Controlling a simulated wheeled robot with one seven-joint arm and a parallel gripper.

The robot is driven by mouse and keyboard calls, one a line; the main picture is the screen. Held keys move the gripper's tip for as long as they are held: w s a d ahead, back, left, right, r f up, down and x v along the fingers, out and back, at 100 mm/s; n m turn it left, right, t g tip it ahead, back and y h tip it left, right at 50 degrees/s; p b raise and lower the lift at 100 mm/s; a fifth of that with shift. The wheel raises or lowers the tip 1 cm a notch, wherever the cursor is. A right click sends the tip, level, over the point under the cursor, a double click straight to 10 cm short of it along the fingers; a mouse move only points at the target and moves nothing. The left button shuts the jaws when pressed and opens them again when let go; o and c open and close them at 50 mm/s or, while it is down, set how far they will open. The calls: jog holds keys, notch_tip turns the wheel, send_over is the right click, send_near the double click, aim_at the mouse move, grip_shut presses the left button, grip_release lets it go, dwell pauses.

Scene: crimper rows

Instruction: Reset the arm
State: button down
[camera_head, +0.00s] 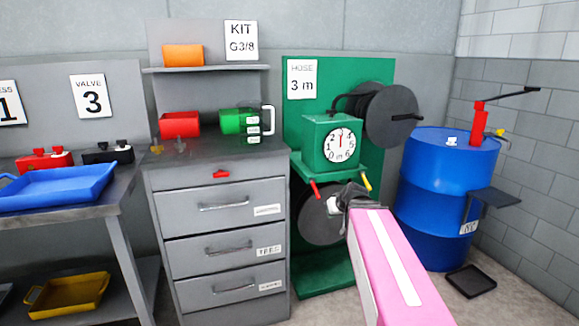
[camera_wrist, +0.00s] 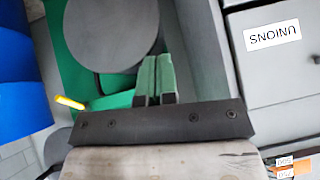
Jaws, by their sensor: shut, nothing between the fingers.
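My gripper (camera_head: 341,203) is at the end of my pink arm in the head view, in front of the lower part of the green hose stand (camera_head: 296,255). In the wrist view my gripper's two fingers (camera_wrist: 156,78) lie side by side, shut, with nothing seen between them. The gripper looks clear of the grey drawer cabinet (camera_head: 215,228) to its left. The lower grey hose reel (camera_head: 318,218) is partly hidden behind the gripper; a grey disc (camera_wrist: 112,30) also shows in the wrist view.
A green box with a dial (camera_head: 333,146) sits above the gripper. A blue drum (camera_head: 440,200) with a red pump (camera_head: 478,122) stands to the right, a black floor tray (camera_head: 471,281) before it. A blue tray (camera_head: 60,188) lies on the left bench. A yellow-tipped lever (camera_wrist: 69,102) is left of the fingers.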

jog(key=s+a+f+m+g+h, duration=0.2)
jog(key=s+f+g, duration=0.5)
jog(key=s+f, duration=0.7)
notch_tip(320, 180, down, 4)
jog(key=shift+s+f+m+g+h, duration=0.1)
jog(key=shift+s+m+g+h, duration=0.25)
jog(key=shift+h, duration=0.35)
jog(key=shift+w, duration=0.1)
